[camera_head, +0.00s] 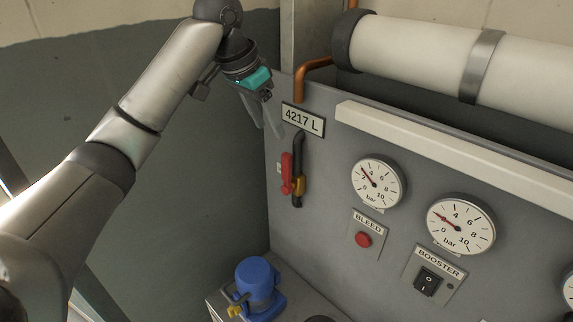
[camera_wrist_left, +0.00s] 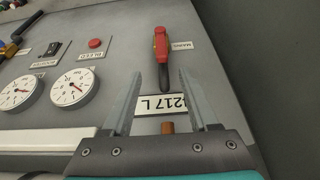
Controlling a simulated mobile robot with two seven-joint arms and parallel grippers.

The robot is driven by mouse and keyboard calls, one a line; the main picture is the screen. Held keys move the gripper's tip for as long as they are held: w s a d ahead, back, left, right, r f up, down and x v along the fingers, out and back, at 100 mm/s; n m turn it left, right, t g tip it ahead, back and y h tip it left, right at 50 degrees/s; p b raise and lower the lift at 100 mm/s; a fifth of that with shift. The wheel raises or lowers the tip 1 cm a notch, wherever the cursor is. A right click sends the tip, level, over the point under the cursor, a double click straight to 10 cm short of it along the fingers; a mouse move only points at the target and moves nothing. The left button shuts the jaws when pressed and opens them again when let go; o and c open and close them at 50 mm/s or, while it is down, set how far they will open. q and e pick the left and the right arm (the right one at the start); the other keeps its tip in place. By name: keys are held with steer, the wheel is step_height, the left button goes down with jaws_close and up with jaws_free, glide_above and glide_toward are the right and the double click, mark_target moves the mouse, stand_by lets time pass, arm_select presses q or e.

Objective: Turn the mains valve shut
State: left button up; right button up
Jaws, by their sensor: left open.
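The mains valve is on the grey panel at its left end. Its red lever (camera_head: 287,172) stands upright, roughly in line with the dark pipe (camera_head: 299,150), beside a brass-coloured body (camera_head: 299,187). In the left wrist view the red lever (camera_wrist_left: 160,46) lies beyond the fingertips, next to a label reading MAINS (camera_wrist_left: 181,46). My left gripper (camera_head: 267,128) is open and empty, above and left of the lever and apart from it. Its two fingers also show in the left wrist view (camera_wrist_left: 160,76), spread to either side of the dark pipe. My right gripper is not in view.
A 4217 L plate (camera_head: 303,119) is just right of the gripper. Two gauges (camera_head: 377,183), a red BLEED button (camera_head: 363,240) and a BOOSTER switch (camera_head: 428,281) are further right. A blue pump-like object (camera_head: 259,284) stands below. A white pipe (camera_head: 420,50) runs above.

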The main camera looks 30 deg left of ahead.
mark_target(284, 158)
arm_select(q)
steer(key=p+x, duration=0.2)
steer(key=x, duration=1.2)
steer(key=shift+w+f, duration=0.2)
steer(key=shift+w, duration=0.05)
steer(key=shift+c, duration=0.2)
jaws_close()
stand_by(0.8)
